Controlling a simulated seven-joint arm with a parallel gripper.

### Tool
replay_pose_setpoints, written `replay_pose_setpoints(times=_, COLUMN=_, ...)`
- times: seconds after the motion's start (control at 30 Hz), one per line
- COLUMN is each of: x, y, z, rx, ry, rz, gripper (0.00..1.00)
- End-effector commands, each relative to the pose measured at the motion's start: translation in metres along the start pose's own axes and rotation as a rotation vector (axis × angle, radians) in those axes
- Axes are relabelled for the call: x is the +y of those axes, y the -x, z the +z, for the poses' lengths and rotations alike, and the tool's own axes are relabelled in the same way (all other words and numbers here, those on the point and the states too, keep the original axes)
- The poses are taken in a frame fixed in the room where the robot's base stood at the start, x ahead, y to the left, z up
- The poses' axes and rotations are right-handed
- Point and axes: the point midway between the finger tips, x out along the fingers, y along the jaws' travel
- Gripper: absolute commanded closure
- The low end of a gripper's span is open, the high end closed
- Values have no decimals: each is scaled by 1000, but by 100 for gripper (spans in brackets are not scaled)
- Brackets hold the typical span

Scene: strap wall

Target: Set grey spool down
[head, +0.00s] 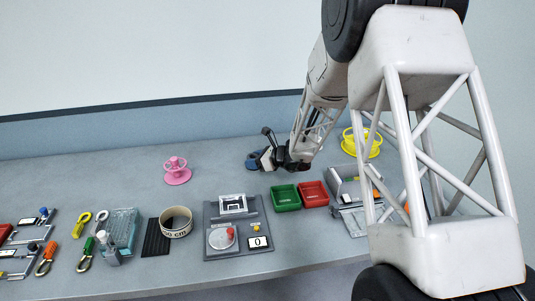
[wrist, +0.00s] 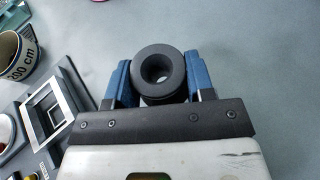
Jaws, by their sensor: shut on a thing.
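The grey spool (wrist: 160,51) is dark, round and has a hole through its middle. In the wrist view it sits between the two blue fingers of my gripper (wrist: 160,78), which is shut on it. The spool's open end faces the camera, and its lower part is hidden behind the gripper body. In the head view my gripper (head: 257,160) is over the back middle of the table (head: 225,165). I cannot clearly make out the spool there, nor tell whether it touches the table.
A pink spool (head: 177,176) stands to the left and a yellow spool (head: 375,148) to the right. Green (head: 286,205) and red (head: 314,201) trays, a grey scale (head: 240,243) and a tape roll (head: 176,233) lie in front. The table between pink spool and gripper is clear.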

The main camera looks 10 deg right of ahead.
Motion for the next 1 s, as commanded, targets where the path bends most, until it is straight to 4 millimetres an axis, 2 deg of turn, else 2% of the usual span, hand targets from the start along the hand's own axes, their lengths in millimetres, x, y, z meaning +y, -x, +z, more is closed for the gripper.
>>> replay_pose_setpoints(times=0.03, x=-8, y=11, z=-4, rx=-1, ry=-3, rz=-9, gripper=82)
replay_pose_setpoints(times=0.2, x=-27, y=40, z=-14, rx=-2, ry=-10, rz=-26, gripper=82)
replay_pose_setpoints(times=0.4, x=-38, y=62, z=-23, rx=-1, ry=-15, rz=-36, gripper=82)
replay_pose_setpoints(times=0.6, x=-42, y=69, z=-26, rx=-2, ry=-16, rz=-39, gripper=82)
replay_pose_setpoints(times=1.0, x=-44, y=67, z=-26, rx=-1, ry=-16, rz=-38, gripper=82)
